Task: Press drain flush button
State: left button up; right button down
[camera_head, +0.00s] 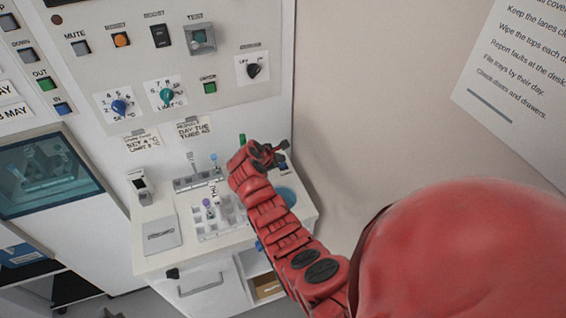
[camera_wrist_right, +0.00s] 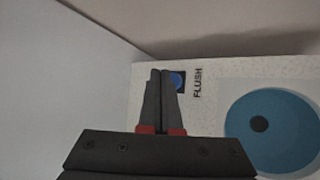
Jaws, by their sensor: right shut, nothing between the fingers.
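The flush button (camera_wrist_right: 177,80) is a small blue button in a dark square mount, beside the printed word FLUSH. It also shows in the head view as a small blue spot (camera_head: 283,166) just below my right gripper. The drain (camera_wrist_right: 285,140) is a round blue basin with a dark hole, to the right of the button; part of it shows in the head view (camera_head: 287,196). My right gripper (camera_wrist_right: 162,75) is shut and empty. Its fingertips overlap the button's left part in the wrist view; I cannot tell whether they touch it. My left gripper is not in view.
A white counter (camera_head: 160,258) carries a tube rack (camera_head: 222,222) with several tubes, left of my right arm. A control panel (camera_head: 180,70) with knobs and switches rises behind it. A wall stands close to the counter's right side.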

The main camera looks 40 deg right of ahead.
notch_tip(320, 180, up, 5)
jog(key=p, duration=0.4)
dwell(0.3)
dwell(0.6)
